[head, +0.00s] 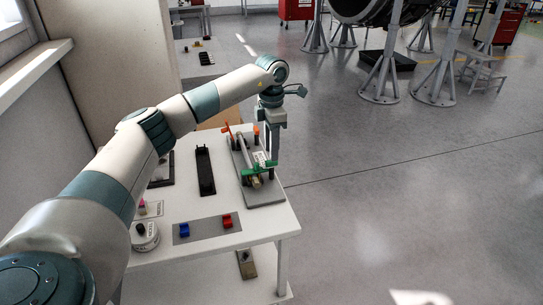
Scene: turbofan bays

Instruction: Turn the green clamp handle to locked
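The green clamp handle (257,168) lies across the near part of a grey clamp fixture plate (266,194) at the right side of the white table. My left gripper (274,158) points down at the right edge of the fixture, just beyond and beside the right end of the green handle. Its fingers are too small and seen too edge-on to tell if they are open or touching the handle. An orange handle (227,128) stands at the far end of the same fixture. My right gripper is not in view.
Open floor lies right of the table. Engine stands (379,80) are farther back.

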